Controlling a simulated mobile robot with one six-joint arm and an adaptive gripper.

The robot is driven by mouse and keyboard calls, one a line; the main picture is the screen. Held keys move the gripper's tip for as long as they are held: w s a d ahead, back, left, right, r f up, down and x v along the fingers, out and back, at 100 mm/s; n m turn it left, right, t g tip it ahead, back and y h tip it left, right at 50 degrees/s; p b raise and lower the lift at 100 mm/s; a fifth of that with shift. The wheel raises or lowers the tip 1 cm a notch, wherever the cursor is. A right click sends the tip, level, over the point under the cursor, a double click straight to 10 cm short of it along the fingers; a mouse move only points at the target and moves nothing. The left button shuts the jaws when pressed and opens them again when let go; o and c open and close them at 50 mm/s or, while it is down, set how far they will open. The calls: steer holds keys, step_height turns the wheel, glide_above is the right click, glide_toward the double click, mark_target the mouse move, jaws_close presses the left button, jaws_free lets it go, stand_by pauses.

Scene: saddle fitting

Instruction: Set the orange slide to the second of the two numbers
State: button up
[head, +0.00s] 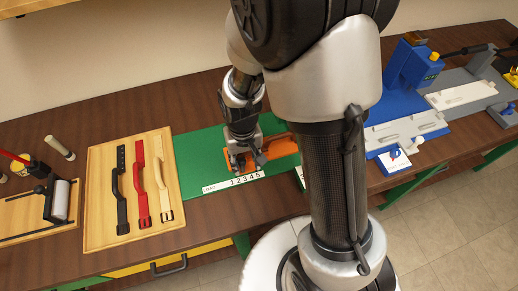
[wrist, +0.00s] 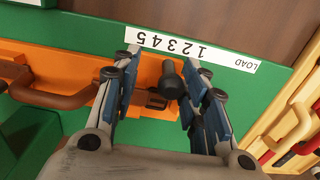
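The orange slide (head: 283,146) lies on a green board (head: 196,160) behind a white number strip. In the wrist view its orange body (wrist: 146,72) carries a brown handle (wrist: 62,100) and a black knob (wrist: 172,82). The strip (wrist: 225,57) reads LOAD and 1 to 5, upside down there; the knob appears roughly level with the middle numbers, but I cannot tell the exact setting. My gripper (head: 247,164) is low over the slide. In the wrist view my gripper (wrist: 158,88) is open, its fingers either side of the knob, with a gap to the left finger.
A roller (head: 61,200) stands farther left. My arm hides part of the board.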

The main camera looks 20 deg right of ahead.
steer(key=shift+r+p, duration=2.3)
steer(key=shift+r, duration=0.65)
steer(key=shift+r, duration=0.1)
